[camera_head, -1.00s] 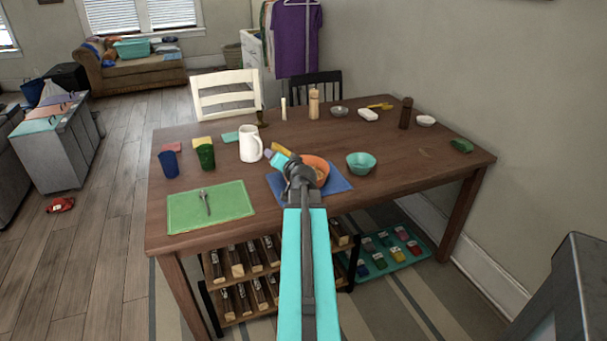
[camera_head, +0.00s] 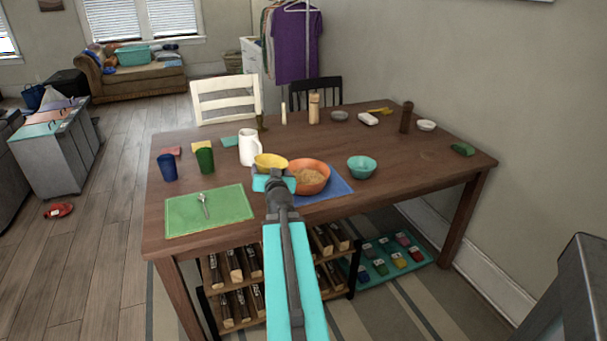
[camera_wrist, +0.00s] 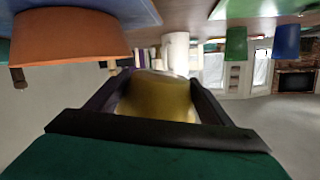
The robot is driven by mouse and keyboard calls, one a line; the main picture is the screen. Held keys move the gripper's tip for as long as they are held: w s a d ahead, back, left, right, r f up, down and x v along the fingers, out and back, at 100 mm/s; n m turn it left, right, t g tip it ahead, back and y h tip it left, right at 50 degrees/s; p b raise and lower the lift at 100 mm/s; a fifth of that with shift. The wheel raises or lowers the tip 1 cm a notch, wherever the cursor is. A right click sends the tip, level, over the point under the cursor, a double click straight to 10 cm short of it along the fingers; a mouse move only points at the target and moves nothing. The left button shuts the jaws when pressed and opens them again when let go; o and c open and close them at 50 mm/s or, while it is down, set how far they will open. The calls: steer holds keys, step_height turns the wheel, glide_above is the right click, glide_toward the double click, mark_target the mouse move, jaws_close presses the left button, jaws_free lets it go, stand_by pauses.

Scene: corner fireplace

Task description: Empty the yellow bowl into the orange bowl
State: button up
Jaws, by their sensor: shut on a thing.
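The yellow bowl (camera_head: 271,161) is held in my gripper (camera_head: 273,176) just left of the orange bowl, and looks roughly upright. In the wrist view the yellow bowl (camera_wrist: 158,98) sits between the two dark fingers of my gripper (camera_wrist: 155,100). The inside of the yellow bowl is too small to judge.
A white pitcher (camera_head: 248,148) stands close behind and left of the yellow bowl. A teal bowl (camera_head: 361,166) is to the right of the orange bowl. A green mat (camera_head: 210,215) with a spoon (camera_head: 203,203), a green cup (camera_head: 205,160) and a blue cup (camera_head: 168,168) are left.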

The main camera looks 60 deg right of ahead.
steer(key=shift+w+a+f+n+p, duration=0.1)
steer(key=shift+w+a+n+p, duration=0.05)
steer(key=shift+a+n+p, duration=0.15)
steer(key=shift+h+p, duration=0.4)
steer(key=shift+p, duration=0.2)
steer(key=shift+w+a+f+n+p, duration=0.15)
steer(key=shift+a+f+n+p, duration=0.2)
steer(key=shift+p, duration=0.65)
